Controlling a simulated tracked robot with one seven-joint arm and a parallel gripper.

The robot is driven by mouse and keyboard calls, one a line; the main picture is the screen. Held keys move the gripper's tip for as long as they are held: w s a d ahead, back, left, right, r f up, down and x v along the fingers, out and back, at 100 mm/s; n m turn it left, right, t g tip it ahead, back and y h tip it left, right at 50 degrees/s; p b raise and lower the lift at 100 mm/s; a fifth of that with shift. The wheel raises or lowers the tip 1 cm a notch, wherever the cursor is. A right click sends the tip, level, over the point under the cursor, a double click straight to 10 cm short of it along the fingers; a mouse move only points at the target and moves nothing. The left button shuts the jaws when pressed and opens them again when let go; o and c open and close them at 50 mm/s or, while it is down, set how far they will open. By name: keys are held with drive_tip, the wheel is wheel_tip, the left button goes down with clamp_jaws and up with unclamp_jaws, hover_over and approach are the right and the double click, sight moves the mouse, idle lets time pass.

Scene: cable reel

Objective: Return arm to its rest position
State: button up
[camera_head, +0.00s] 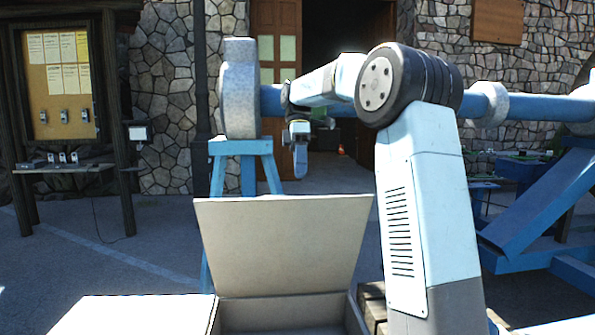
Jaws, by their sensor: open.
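My arm rises at the right of the middle in the head view, bends at a dark round joint and reaches left and away. My gripper (300,162) hangs at the far end of the arm, pointing down beside the blue reel shaft. It is small in the picture, and its fingers are seen nearly edge on. It is open, with nothing visible in it. The cable reel has a grey round flange (239,88) at the left and a blue shaft (533,107) running right behind my arm.
A pale box (285,245) with a raised lid is in the foreground, below my gripper. Blue stand legs (240,147) hold the reel at left, and a blue frame (540,200) is at right. A notice board (60,80) stands at far left. Paved ground at left is clear.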

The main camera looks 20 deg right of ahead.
drive_tip(key=shift+s+r, duration=0.25)
drive_tip(key=shift+s, duration=0.3)
drive_tip(key=s+a+f+m+t+h, duration=0.25)
drive_tip(key=s+m+t, duration=0.4)
drive_tip(key=s, duration=0.95)
drive_tip(key=s+d+f+m+t, duration=0.1)
drive_tip(key=s+f+m+t, duration=0.1)
drive_tip(key=s+f+m, duration=0.2)
drive_tip(key=s+f+m+t+y, duration=0.1)
drive_tip(key=s+f+m, duration=0.4)
drive_tip(key=s, duration=0.6)
drive_tip(key=shift+d+f+t, duration=0.15)
drive_tip(key=shift+d+t, duration=0.25)
drive_tip(key=shift+t, duration=0.25)
drive_tip(key=shift+s+y, duration=0.1)
drive_tip(key=shift+y, duration=0.15)
